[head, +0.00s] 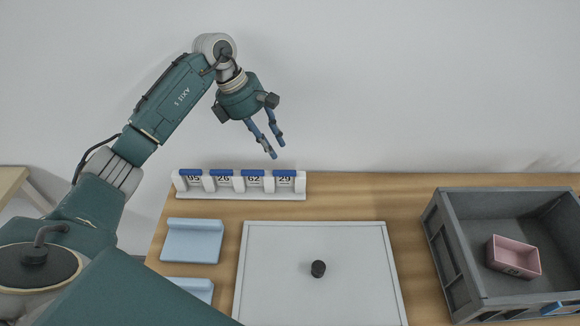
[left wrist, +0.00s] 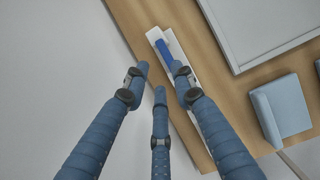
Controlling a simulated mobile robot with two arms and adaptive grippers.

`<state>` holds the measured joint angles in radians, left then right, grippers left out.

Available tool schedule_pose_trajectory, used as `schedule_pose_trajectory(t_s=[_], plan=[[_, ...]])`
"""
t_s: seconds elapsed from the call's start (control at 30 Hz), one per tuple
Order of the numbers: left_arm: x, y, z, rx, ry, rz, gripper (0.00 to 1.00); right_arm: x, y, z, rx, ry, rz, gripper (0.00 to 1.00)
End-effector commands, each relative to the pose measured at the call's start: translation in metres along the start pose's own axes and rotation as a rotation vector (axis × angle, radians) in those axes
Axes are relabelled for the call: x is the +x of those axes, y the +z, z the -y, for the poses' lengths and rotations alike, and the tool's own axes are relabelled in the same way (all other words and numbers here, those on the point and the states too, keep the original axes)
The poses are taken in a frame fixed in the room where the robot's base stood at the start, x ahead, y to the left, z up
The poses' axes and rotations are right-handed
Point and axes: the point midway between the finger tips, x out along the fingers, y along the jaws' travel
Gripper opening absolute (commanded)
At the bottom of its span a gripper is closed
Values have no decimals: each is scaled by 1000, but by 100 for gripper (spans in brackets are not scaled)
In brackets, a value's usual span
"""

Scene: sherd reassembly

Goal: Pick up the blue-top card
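Several blue-top cards with numbers stand in a row in a white rack (head: 240,196) at the back left of the table. Their faces seem to read 95, 26, 62 and 29; the rightmost blue-top card (head: 284,180) is the one nearest my left gripper (head: 277,149) in the picture. That gripper is above the rack's right end, fingers apart and empty, pointing down. In the left wrist view the blue card tops (left wrist: 170,46) and the rack (left wrist: 154,35) lie beyond the spread fingers (left wrist: 160,76), partly hidden by one finger. My right gripper is out of view.
A grey crate (head: 500,194) at the right holds a pink box (head: 515,257). A plain wall stands behind the table.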

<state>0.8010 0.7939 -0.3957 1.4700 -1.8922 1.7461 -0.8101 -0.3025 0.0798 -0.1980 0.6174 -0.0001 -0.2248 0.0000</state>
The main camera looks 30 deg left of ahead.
Motion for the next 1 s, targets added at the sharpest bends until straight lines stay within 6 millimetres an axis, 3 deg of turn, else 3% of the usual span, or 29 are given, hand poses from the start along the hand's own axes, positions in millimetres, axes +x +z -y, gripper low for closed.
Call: schedule_pose_trajectory(t_s=[0.1,0.37,0.63,0.97,1.0], plan=[[20,1,1,-1,-5,3,26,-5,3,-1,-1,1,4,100],[42,0,2,-2,-4,3,26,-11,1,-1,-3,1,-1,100],[80,-4,3,-3,-4,5,26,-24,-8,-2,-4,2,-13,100],[88,-5,2,-1,-1,4,26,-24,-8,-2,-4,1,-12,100],[88,-5,2,-2,-1,4,18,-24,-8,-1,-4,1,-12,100]])
